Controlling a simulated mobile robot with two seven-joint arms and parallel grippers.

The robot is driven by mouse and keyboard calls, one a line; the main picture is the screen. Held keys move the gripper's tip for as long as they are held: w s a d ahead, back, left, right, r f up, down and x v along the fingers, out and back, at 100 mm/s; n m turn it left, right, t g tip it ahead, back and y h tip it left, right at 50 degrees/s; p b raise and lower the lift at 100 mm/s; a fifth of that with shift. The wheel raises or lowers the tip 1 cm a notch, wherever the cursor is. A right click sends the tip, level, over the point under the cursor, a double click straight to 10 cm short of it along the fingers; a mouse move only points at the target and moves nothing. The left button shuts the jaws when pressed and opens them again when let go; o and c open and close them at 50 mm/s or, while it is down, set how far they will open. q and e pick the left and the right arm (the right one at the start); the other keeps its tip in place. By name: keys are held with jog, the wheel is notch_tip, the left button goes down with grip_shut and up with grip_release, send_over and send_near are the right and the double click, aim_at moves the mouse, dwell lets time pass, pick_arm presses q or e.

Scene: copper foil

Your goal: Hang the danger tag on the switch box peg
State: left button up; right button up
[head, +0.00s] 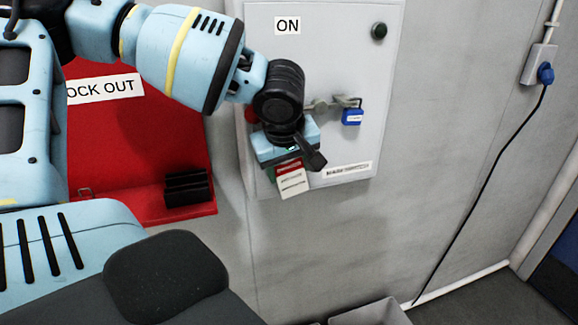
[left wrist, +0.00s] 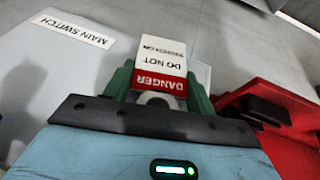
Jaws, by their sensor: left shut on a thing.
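The danger tag (head: 292,181), red and white, is held by my left gripper (head: 285,164), which is shut on it. The tag hangs below the gripper in the head view. In the left wrist view the tag (left wrist: 160,66) stands between the green fingers, its lettering upside down. The grey switch box (head: 330,75) is on the wall behind the gripper, and the tag is in front of its lower left part. A dark round knob (head: 379,31) is at its upper right; I cannot tell whether this is the peg. My right gripper is not in view.
A blue padlock (head: 352,117) hangs from a metal hasp (head: 330,104) right of my gripper. A red lock-out board (head: 115,130) with a black holder (head: 188,188) is to the left. A grey bin (head: 370,314) is below. The wall right of the box is mostly clear.

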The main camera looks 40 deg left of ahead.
pick_arm(q)
jog(key=o, duration=1.1)
jog(key=shift+d, duration=0.15)
